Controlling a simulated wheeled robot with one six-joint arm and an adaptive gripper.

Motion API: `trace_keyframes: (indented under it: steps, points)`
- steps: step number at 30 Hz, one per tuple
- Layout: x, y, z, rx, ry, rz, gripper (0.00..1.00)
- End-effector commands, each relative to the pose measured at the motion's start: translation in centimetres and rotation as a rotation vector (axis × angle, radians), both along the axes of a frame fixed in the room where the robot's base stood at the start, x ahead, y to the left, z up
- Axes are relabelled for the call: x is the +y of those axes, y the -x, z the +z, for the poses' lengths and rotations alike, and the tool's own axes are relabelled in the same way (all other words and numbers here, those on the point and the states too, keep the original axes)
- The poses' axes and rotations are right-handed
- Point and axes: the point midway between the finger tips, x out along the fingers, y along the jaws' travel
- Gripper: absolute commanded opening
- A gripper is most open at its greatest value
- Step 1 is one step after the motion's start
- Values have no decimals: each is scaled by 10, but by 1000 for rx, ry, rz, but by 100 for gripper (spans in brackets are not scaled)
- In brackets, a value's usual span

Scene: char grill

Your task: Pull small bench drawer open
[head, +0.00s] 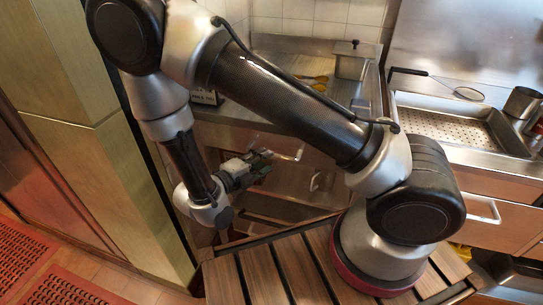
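My gripper (266,162) is reaching to the right, below the steel bench top in the middle of the head view. Its fingertips are close to a metal bar handle (291,154) on the front of the small bench drawer (270,144). I cannot tell whether the fingers touch or surround the handle. They are small and dark here, so their opening is unclear. My arm crosses in front of the bench and hides part of the drawer front, and I cannot tell whether the drawer stands out from the bench.
Below is a cabinet front with an upright handle (315,181). A lidded steel container (350,62) stands on the bench. At right are a perforated tray (445,124) and another drawer (505,222). A tall greenish panel (75,130) bounds the left side.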

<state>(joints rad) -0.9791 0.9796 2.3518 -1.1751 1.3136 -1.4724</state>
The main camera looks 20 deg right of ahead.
Motion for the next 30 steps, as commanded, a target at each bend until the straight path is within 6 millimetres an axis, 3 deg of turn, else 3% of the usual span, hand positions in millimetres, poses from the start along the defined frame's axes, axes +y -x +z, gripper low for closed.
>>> trace_keyframes:
  steps: [7,18,19,25,30]
  points:
    - [-33,-19,-6,0,0,-4,37]
    - [-40,-24,-8,-3,-3,-2,37]
    - [-40,-24,-8,-3,-3,-2,35]
    - [-40,-24,-8,-3,-3,-2,0]
    - [-40,-24,-8,-3,-3,-2,0]
